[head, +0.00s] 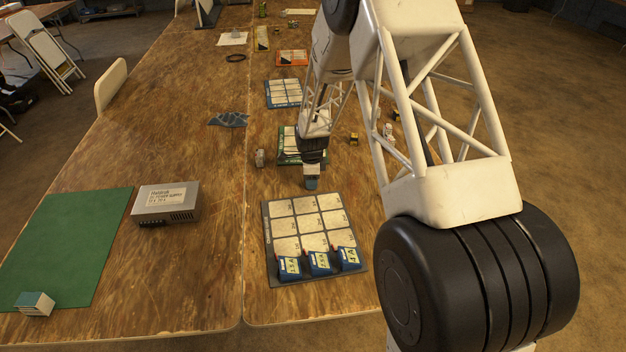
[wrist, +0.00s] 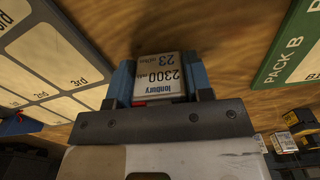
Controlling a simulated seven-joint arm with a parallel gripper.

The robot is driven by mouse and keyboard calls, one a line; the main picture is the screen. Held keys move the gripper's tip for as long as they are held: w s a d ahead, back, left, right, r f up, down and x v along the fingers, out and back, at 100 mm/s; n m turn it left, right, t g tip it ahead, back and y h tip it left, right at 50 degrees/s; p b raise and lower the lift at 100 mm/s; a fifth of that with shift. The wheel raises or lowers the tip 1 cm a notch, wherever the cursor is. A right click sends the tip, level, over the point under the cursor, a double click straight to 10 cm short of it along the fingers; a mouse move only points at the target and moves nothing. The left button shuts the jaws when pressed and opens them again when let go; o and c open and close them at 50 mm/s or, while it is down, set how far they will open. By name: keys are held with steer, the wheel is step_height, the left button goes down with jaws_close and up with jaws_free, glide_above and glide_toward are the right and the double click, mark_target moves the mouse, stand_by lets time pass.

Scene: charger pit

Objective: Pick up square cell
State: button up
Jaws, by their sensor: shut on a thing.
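My gripper (head: 312,183) hangs over the table, just beyond the far edge of the grey grid board (head: 316,242). Its blue fingers are shut on a pale, square-sided cell, which shows clearly in the wrist view (wrist: 158,82). The cell has a printed label reading lonbury, 2300 mAh, 23. In the wrist view bare wood shows around the cell, so it appears clear of both boards. Its far end is hidden.
A green-edged board (head: 289,157) lies behind my gripper, with small cells (head: 353,138) nearby. A grey power supply (head: 166,203) and a green mat (head: 62,240) are at left.

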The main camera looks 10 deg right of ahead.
steer(key=shift+c, duration=0.8)
steer(key=shift+r, duration=0.1)
steer(key=shift+r, duration=0.7)
step_height(320, 180, up, 2)
steer(key=shift+r, duration=0.1)
steer(key=s, duration=0.5)
steer(key=s+d, duration=0.1)
steer(key=s, duration=0.4)
steer(key=s+r, duration=0.1)
steer(key=s, duration=0.5)
steer(key=shift+d+r, duration=0.1)
steer(key=shift+d, duration=0.05)
steer(key=shift+w, duration=0.1)
